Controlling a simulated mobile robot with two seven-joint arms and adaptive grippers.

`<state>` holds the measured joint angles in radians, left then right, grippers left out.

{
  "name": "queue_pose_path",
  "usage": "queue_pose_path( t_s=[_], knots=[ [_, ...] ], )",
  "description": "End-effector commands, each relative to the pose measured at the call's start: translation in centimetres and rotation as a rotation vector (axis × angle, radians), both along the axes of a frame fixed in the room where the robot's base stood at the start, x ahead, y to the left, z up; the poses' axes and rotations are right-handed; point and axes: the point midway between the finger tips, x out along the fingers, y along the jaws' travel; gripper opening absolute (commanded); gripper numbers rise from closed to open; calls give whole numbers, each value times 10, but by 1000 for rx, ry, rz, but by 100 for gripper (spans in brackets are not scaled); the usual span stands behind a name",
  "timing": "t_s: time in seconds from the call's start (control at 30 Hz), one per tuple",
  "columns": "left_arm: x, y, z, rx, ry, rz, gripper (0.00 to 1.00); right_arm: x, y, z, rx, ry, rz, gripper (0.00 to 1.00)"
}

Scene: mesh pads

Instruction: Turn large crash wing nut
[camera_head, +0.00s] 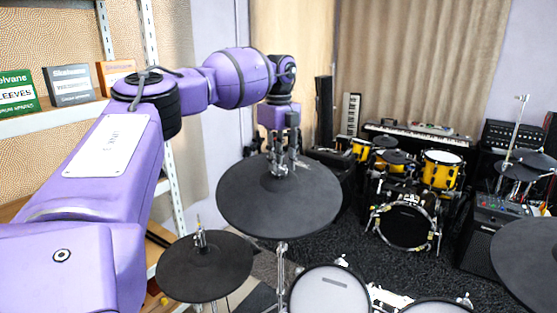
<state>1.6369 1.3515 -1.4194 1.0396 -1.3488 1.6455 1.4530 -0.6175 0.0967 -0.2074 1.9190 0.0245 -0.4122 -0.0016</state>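My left arm comes in from the left, and my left gripper (286,158) points down at the centre top of the large crash cymbal pad (279,212). The fingers are around or right beside the metal post at the pad's centre. The large crash wing nut is hidden or too small to tell among the fingers. I cannot tell whether the fingers touch it or how far they are open. The crash pad is dark, round and slightly tilted on its stand. My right gripper is not in view.
A smaller dark cymbal pad (204,267) with its own post stands at the lower left. White mesh drum pads (329,291) are at the bottom. Another dark pad (530,258) is at the right edge. A shelf (60,117) with boxes stands left. A yellow drum kit (441,170) is behind.

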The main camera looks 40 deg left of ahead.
Motion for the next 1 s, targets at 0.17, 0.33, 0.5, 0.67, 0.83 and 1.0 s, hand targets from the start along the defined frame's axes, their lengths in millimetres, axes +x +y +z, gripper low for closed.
queue_pose_path(
  t_s=[0.17,0.33,0.5,0.67,0.83,1.0],
  knots=[
    [0,0,-1,0,1,-1,23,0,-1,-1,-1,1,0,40],
    [0,0,0,0,1,-1,1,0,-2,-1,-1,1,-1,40],
    [0,0,0,0,1,-1,0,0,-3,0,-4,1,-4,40],
    [0,0,0,0,2,-9,0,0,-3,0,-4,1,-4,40],
    [0,0,0,3,6,-55,0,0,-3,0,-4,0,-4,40],
    [0,0,0,11,13,-154,0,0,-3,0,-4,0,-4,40]
  ],
)
